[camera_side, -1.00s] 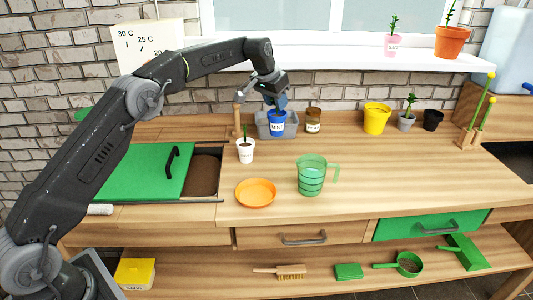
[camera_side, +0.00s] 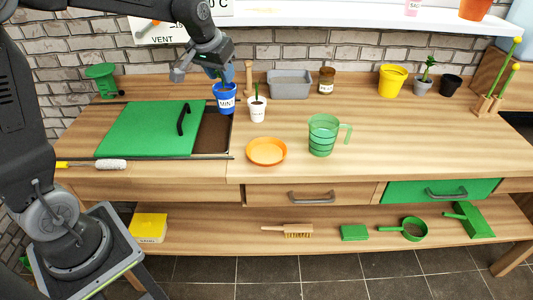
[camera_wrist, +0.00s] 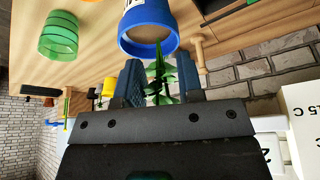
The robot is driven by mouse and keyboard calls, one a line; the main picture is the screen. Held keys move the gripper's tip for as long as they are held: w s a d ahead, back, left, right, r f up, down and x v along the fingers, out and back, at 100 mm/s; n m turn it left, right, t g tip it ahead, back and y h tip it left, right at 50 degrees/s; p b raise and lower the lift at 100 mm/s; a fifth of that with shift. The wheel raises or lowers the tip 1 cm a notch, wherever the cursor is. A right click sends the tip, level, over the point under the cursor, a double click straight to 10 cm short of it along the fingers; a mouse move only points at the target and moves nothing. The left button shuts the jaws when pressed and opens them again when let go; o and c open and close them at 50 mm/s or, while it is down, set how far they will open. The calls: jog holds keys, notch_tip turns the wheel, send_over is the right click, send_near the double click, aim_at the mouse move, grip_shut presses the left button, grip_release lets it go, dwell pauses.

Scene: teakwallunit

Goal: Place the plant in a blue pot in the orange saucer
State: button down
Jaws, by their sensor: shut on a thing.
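The blue pot (camera_side: 226,98) with a white label reading MINT hangs from my gripper (camera_side: 222,74), upright in the side view. In the wrist view its blue rim (camera_wrist: 127,46) is just beyond the fingers, and its green plant (camera_wrist: 158,82) is between them. My gripper (camera_wrist: 160,80) is shut on the plant. The orange saucer (camera_side: 267,151) lies empty on the wooden counter, right of and nearer than the pot. I cannot make out the saucer in the wrist view.
A white potted plant (camera_side: 257,110) stands between the pot and the saucer. A green measuring jug (camera_side: 322,136) stands right of the saucer. The emptied grey tray (camera_side: 289,84) is behind. A green sliding lid (camera_side: 150,129) is at left.

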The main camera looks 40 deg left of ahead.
jog(key=shift+s+d+f, duration=0.1)
jog(key=shift+s, duration=0.25)
jog(key=w+d+f, duration=0.5)
jog(key=d+f, duration=0.5)
jog(key=f, duration=0.1)
jog(key=shift+d+f, duration=0.1)
jog(key=c, duration=0.8)
grip_release()
jog(key=shift+o, duration=0.2)
